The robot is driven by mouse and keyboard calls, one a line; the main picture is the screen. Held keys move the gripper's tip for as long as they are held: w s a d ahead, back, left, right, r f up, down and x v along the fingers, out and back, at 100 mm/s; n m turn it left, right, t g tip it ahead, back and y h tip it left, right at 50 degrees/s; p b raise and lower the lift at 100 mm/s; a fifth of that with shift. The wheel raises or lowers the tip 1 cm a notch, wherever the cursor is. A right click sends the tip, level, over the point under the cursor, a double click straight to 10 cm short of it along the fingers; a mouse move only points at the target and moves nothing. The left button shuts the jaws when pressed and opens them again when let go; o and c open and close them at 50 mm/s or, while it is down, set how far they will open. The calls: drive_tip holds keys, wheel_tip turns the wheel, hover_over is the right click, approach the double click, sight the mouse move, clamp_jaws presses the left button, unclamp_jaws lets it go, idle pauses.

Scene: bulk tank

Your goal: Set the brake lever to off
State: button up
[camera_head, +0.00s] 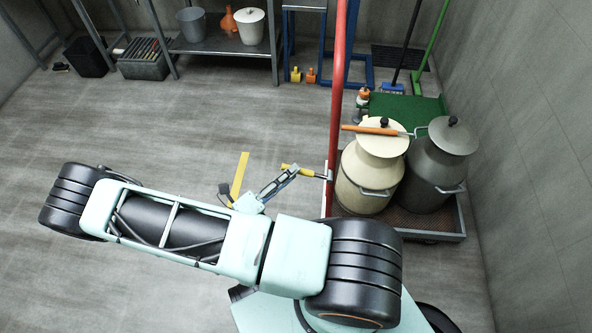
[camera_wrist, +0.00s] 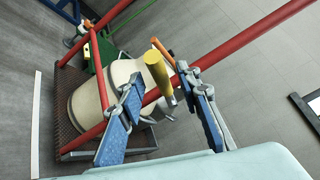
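The brake lever has a yellow grip (camera_head: 298,170) and sticks out to the left from the red upright of the cart, on a short metal bracket. In the wrist view the yellow grip (camera_wrist: 158,76) lies between my two spread fingers, nearly end-on. My gripper (camera_head: 295,171) is at the lever in the head view; in the wrist view my gripper (camera_wrist: 160,82) is open, with visible gaps on both sides of the grip. I cannot tell whether a finger touches it. Any off marking is not readable.
The cart's red frame (camera_head: 338,80) rises beside the lever. A cream milk can (camera_head: 363,185) and a grey can (camera_head: 430,180) stand on its bed. An orange-handled tool (camera_head: 375,130) lies across them.

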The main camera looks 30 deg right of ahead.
drive_tip(key=shift+x, duration=1.5)
drive_tip(key=shift+c, duration=0.4)
clamp_jaws()
